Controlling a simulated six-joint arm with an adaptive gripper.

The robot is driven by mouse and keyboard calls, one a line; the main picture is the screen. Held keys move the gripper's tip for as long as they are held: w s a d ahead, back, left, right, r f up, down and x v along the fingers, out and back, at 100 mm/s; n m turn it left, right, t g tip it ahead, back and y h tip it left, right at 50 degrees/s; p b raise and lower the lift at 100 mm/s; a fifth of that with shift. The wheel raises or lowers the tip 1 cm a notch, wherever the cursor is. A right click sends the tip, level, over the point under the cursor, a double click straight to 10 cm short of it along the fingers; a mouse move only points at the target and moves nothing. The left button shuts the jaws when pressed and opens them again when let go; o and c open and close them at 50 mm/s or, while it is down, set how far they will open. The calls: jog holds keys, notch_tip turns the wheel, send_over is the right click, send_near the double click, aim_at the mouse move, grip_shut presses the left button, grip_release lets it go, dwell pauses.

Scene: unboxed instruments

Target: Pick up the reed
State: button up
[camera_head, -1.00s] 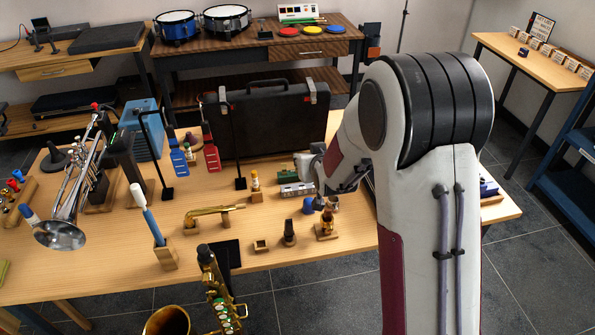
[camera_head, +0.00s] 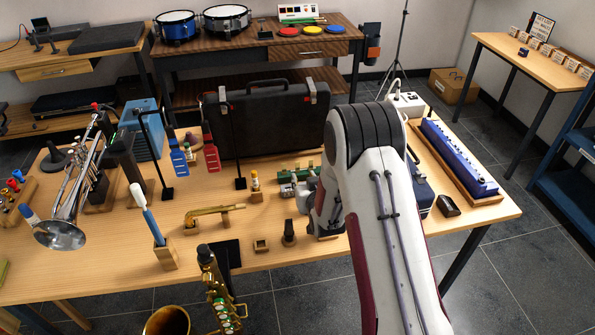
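I cannot clearly make out the reed. A small wooden holder (camera_head: 261,246) stands near the table's front edge, but what it holds is too small to tell. A dark mouthpiece-like piece (camera_head: 289,232) stands upright just right of it. A yellowish upright piece (camera_head: 255,180) stands on a small wooden block farther back. My gripper is mostly hidden behind my own arm, low over the table, right of the mouthpiece-like piece. Its fingers do not show clearly, and I cannot tell whether anything is in it.
A curved brass neck (camera_head: 215,212) lies on supports to the left, near a trumpet (camera_head: 68,205). A saxophone (camera_head: 220,295) stands in front. A black case (camera_head: 268,122) stands at the back. My arm covers the table's middle right.

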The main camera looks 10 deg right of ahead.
aim_at(298, 165)
jog(key=shift+w+f, duration=0.1)
jog(key=shift+w, duration=0.05)
jog(key=shift+x, duration=1.15)
jog(key=shift+w, duration=0.2)
jog(key=shift+w+a, duration=0.1)
jog(key=shift+w, duration=1.2)
jog(key=shift+x, duration=1.15)
jog(key=c, duration=0.8)
